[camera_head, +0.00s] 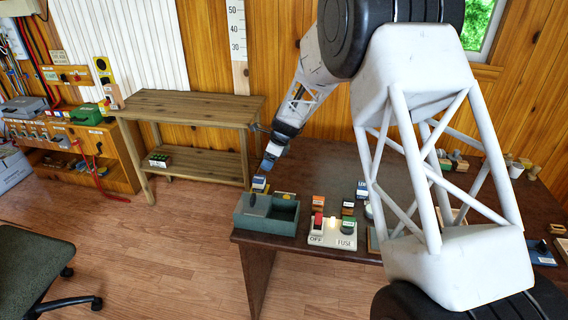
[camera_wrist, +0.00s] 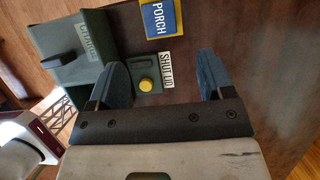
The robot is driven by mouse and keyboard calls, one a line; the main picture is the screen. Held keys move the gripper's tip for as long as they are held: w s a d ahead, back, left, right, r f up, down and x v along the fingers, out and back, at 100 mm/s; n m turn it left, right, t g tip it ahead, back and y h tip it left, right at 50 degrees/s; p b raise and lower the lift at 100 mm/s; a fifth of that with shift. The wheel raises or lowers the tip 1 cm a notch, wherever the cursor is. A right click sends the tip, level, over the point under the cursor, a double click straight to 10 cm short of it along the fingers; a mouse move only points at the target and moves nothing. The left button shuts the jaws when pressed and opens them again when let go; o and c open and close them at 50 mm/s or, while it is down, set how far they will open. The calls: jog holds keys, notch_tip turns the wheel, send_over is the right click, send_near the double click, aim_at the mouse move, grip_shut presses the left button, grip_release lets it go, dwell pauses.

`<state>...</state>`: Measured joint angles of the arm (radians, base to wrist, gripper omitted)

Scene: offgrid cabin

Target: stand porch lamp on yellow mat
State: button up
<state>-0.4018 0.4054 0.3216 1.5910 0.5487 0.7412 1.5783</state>
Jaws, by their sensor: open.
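A blue block lettered PORCH (camera_wrist: 160,18) shows at the top of the wrist view, beyond my fingertips, with a yellow edge along its side. I cannot tell whether that yellow is part of the block or a mat under it. In the head view a blue-and-white labelled block (camera_head: 259,184) shows just below my gripper (camera_head: 268,164), at the grey-green box. In the wrist view my gripper (camera_wrist: 162,77) has its blue fingers spread wide, with nothing held between them. I cannot make out a separate yellow mat for certain.
The grey-green box (camera_head: 267,227) stands at the table's left corner.

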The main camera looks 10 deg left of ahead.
jog(key=s+d+r+n+t+h, duration=0.1)
jog(key=s+d+r+n, duration=0.3)
jog(key=s+d+r, duration=0.8)
jog(key=s+d+r+n+t+h, duration=0.1)
jog(key=s+d+r+n, duration=0.4)
jog(key=s+d+r, duration=0.65)
jog(key=s+d+n+h, duration=0.1)
jog(key=s+d+n, duration=0.2)
jog(key=s+d, duration=0.3)
jog(key=s+d+n, duration=0.3)
jog(key=s+d, duration=0.3)
jog(key=s, duration=0.7)
jog(key=s+d+n+h, duration=0.1)
jog(key=s+d+n, duration=0.1)
jog(key=s+d, duration=0.4)
jog(key=s, duration=0.3)
jog(key=shift+s+d+n+t+h, duration=0.15)
jog(key=shift+s+n+t+h, duration=0.15)
jog(key=shift+n, duration=0.1)
